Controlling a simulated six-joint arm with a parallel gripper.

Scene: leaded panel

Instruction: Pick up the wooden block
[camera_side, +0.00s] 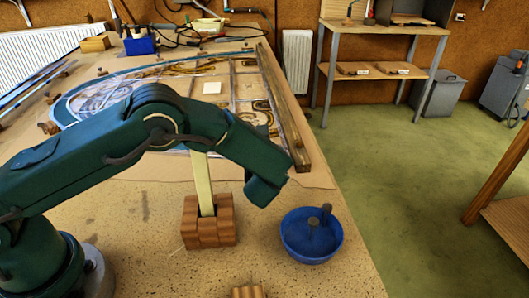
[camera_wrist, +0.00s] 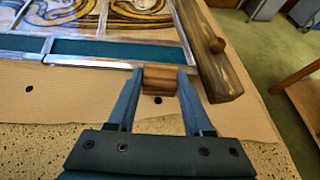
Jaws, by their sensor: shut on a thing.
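In the wrist view, my gripper (camera_wrist: 158,88) is shut on a small brown wooden block (camera_wrist: 161,79). The block sits between the two fingertips, with the leaded panel's lower edge and the brown paper behind it. Whether it touches the surface below cannot be told. In the side view, my arm's dark green end hangs above the table near the panel's right front corner. The fingers and the held block are hidden there.
The leaded panel (camera_side: 240,87) lies behind, with a long wooden bar (camera_side: 283,105) along its right side. A blue bowl (camera_side: 309,256) with dark items stands front right. A reddish-brown wooden holder (camera_side: 208,234) with a pale upright stick stands left of it. The table's right edge is close.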

